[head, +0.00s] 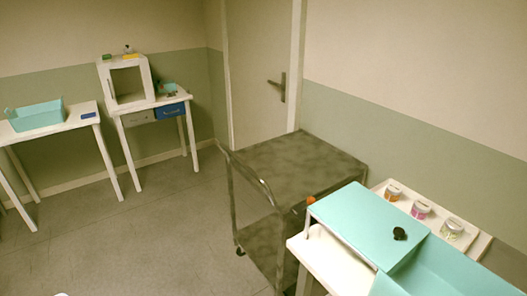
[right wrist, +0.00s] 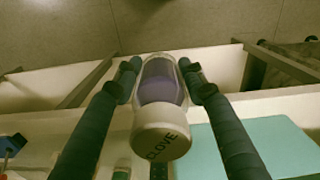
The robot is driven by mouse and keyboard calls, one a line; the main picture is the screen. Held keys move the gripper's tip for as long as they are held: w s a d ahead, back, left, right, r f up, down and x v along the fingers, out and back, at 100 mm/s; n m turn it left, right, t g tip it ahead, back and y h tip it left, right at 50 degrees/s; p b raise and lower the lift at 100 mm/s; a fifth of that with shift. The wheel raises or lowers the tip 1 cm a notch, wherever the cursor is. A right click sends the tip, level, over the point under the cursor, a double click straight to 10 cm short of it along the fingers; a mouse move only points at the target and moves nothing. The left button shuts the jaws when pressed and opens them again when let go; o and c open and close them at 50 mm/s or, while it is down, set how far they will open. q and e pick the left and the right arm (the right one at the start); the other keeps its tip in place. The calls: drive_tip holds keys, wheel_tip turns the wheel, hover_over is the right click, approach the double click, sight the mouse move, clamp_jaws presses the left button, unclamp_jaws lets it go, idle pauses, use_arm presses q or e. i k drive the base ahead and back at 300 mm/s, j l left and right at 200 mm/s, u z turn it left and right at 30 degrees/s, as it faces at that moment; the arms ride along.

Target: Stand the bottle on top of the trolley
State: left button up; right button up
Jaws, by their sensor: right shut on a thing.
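My right gripper (right wrist: 160,76) is shut on a bottle (right wrist: 161,90) in the right wrist view. The bottle is clear with purple contents and a cream cap marked CLOVE, and its cap faces the camera. The fingers press on both its sides. The trolley (head: 295,156) stands against the wall in the middle of the head view, with a mottled dark grey top that is bare and a metal handle (head: 248,172) on its left. Neither gripper shows in the head view, so where the bottle is relative to the trolley cannot be told there.
A white table at the lower right holds a turquoise raised board (head: 365,222) with a small black thing (head: 400,234) on it. Several lidded jars stand on a rack (head: 472,240) behind. An orange-topped thing (head: 311,200) sits beside the trolley's near edge.

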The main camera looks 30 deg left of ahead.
sight(294, 186)
drive_tip(key=i+j+u, duration=0.1)
drive_tip(key=i+j, duration=0.15)
drive_tip(key=j, duration=0.3)
drive_tip(key=i+j+u, duration=0.1)
drive_tip(key=i+j, duration=0.2)
drive_tip(key=j, duration=0.2)
drive_tip(key=i+j+u, duration=0.1)
drive_tip(key=i+j, duration=0.2)
drive_tip(key=j, duration=0.2)
drive_tip(key=i+j+u, duration=0.1)
drive_tip(key=i+j, duration=0.25)
drive_tip(key=j, duration=0.1)
